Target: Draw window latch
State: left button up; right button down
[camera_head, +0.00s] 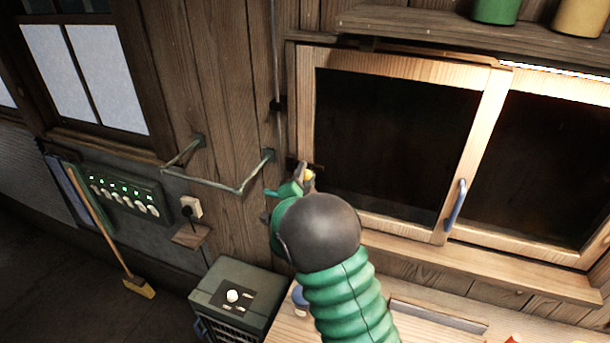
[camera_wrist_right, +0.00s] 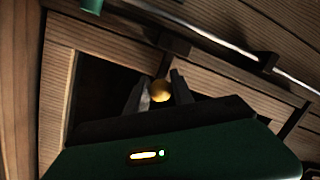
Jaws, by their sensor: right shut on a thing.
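The window (camera_head: 400,130) has a light wooden frame and dark panes, with a blue handle (camera_head: 456,204) on its middle stile. The latch sits at the window's left edge and shows a round brass-yellow knob (camera_head: 309,175). The knob also shows in the right wrist view (camera_wrist_right: 161,91). My right gripper (camera_head: 304,178) is shut on this knob, with one finger on each side of it. The rest of the latch is mostly hidden behind my gripper. My left gripper is in neither view.
A metal rail (camera_head: 215,184) sticks out from the wall left of the window. A green-grey box (camera_head: 238,296) stands below it, beside the wooden bench (camera_head: 290,328). A shelf (camera_head: 470,33) with pots hangs above the window. A broom (camera_head: 105,235) leans at the left.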

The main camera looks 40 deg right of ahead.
aim_at(319, 170)
jog(key=shift+w, duration=0.1)
dwell(0.3)
jog(key=s+b, duration=0.1)
jog(key=s+d+b, duration=0.1)
jog(key=s, duration=0.1)
jog(key=shift+s+d+f+b, duration=0.1)
jog(key=shift+s+d+b, duration=0.1)
jog(key=shift+d+b, duration=0.2)
jog(key=shift+s, duration=0.15)
jog(key=c, duration=1.1)
grip_release()
jog(key=shift+a, duration=0.2)
